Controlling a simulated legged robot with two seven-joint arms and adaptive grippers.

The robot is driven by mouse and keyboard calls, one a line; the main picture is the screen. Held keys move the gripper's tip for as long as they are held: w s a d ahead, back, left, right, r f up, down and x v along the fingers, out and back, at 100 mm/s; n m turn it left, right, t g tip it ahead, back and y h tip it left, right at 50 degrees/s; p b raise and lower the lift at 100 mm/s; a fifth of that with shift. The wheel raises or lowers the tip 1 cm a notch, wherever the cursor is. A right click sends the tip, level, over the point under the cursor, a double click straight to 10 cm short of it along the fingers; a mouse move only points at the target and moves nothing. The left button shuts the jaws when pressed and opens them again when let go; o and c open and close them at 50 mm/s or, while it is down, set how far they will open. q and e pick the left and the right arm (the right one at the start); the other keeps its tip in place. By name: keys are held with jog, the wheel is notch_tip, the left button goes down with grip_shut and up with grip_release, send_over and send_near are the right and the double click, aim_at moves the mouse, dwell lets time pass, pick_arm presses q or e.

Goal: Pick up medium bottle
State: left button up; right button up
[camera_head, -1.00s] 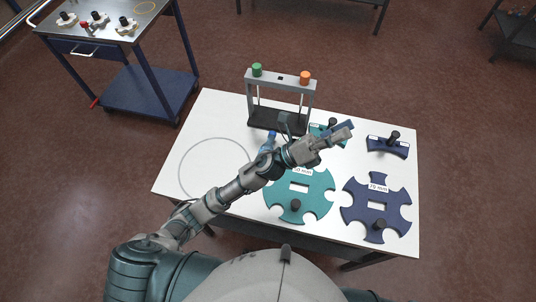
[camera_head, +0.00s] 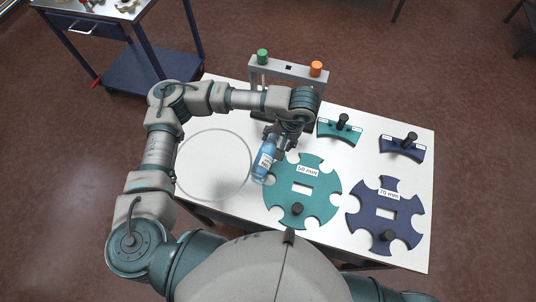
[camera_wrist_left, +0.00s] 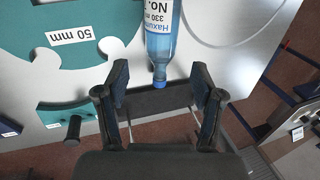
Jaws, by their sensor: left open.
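My left gripper (camera_head: 283,138) is at the bottle's cap end in the head view. In the wrist view the left gripper (camera_wrist_left: 161,82) has its two fingers apart, with visible gaps on both sides of the cap. My right gripper is out of view.
A grey frame (camera_head: 290,70) with green and orange knobs stands at the back, close behind my gripper. A navy 70 mm star plate (camera_head: 386,217) lies right. Teal (camera_head: 340,132) and navy (camera_head: 402,147) curved pieces lie behind. The circle outline area left is clear.

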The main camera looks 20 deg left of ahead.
aim_at(269, 150)
pick_arm(q)
jog(key=x, duration=0.4)
jog(key=a+x, duration=0.1)
jog(key=x, duration=0.3)
jog(key=shift+w+a+f+p, duration=0.1)
jog(key=shift+a+f+p, duration=0.1)
jog(key=shift+p, duration=0.2)
jog(key=f, duration=0.3)
jog(key=w+f+p, duration=0.1)
jog(key=shift+d+f, duration=0.15)
jog(key=shift+f, duration=0.4)
jog(key=shift+s+a, duration=0.1)
jog(key=shift+a, duration=0.25)
jog(key=shift+a+f, duration=0.1)
jog(key=shift+a, duration=0.1)
jog(key=c, duration=1)
grip_shut()
jog(key=shift+d, duration=0.2)
